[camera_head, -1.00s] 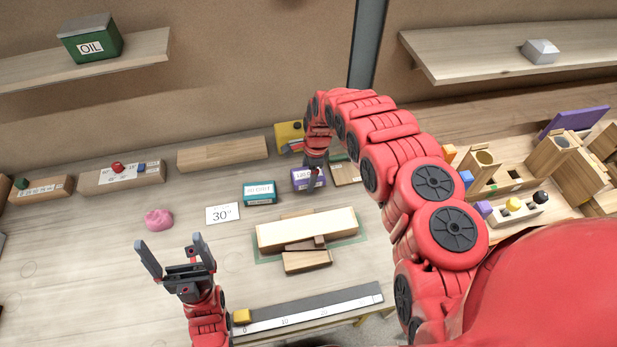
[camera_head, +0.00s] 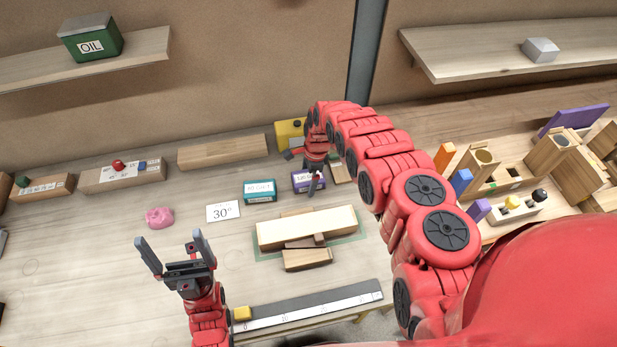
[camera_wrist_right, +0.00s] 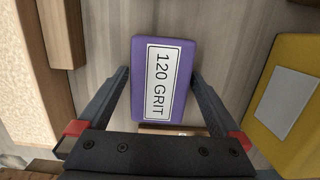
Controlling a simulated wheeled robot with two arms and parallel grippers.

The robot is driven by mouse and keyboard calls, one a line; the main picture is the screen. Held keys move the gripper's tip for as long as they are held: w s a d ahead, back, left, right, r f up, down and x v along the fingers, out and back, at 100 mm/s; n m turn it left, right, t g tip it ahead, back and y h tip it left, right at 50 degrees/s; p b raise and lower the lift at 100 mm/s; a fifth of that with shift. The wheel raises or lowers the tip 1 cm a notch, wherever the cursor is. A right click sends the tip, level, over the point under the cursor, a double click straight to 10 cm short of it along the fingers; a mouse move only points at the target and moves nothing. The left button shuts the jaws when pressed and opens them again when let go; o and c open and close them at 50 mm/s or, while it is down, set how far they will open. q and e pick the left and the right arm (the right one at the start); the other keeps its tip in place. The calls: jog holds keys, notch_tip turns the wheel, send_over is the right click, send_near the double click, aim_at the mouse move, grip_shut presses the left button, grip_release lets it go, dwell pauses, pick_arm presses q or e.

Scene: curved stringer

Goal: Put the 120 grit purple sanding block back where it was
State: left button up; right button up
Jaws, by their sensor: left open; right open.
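The purple sanding block (camera_head: 301,175) lies on the bench beside the teal block, partly hidden by my right gripper (camera_head: 315,180). In the right wrist view the purple block (camera_wrist_right: 148,50) shows its white 120 GRIT label. My open right gripper (camera_wrist_right: 160,76) has one finger on each side of it, close to its edges; I cannot tell whether they touch it. My left gripper (camera_head: 172,242) is open and empty over the left front of the bench.
A teal block (camera_head: 260,198) sits just left. A yellow box (camera_head: 289,132) stands behind my right gripper. A pale board (camera_head: 306,228) lies in front on a wooden support. A 30° card (camera_head: 223,211), a pink lump (camera_head: 159,217) and a ruler (camera_head: 308,311) lie nearby.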

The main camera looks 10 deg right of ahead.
jog(key=shift+r, duration=0.3)
jog(key=shift+d+r+b, duration=0.15)
jog(key=shift+r+b, duration=0.15)
jog(key=shift+r, duration=0.55)
jog(key=r+b, duration=0.1)
jog(key=r, duration=0.3)
jog(key=d+r+b, duration=0.1)
jog(key=r, duration=0.2)
jog(key=shift+b, duration=0.3)
jog(key=r, duration=0.1)
jog(key=r+p, duration=0.2)
jog(key=shift+d, duration=0.25)
jog(key=shift+s+f, duration=0.1)
